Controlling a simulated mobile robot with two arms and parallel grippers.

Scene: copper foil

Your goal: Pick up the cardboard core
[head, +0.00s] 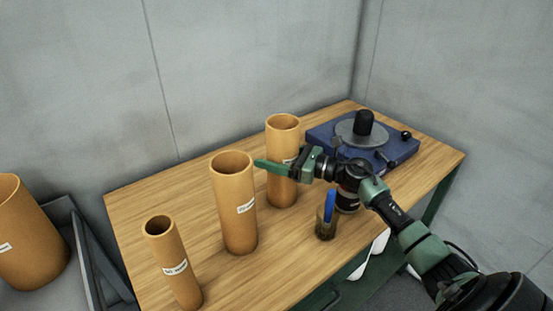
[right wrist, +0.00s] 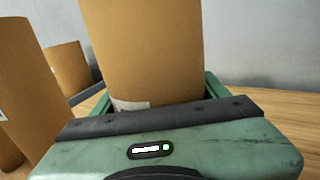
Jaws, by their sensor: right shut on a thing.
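Three orange-brown cardboard cores stand upright on the wooden table in the head view. My right gripper (head: 277,163) reaches in from the right and is shut around the upper part of the rear core (head: 283,190), one green finger across its front. The far finger is hidden behind it. The core's white label is partly covered. The right wrist view shows this core (right wrist: 145,50) between the green fingers. The middle core (head: 235,205) stands just left of the fingertip, and a narrower core (head: 174,262) stands at the front left. My left gripper is not in view.
A blue device with a grey disc and black knob (head: 364,123) sits at the table's back right. A dark jar (head: 347,198) and a small holder with a blue item (head: 326,222) stand under my arm. A wide core (head: 28,240) is in a grey bin at left.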

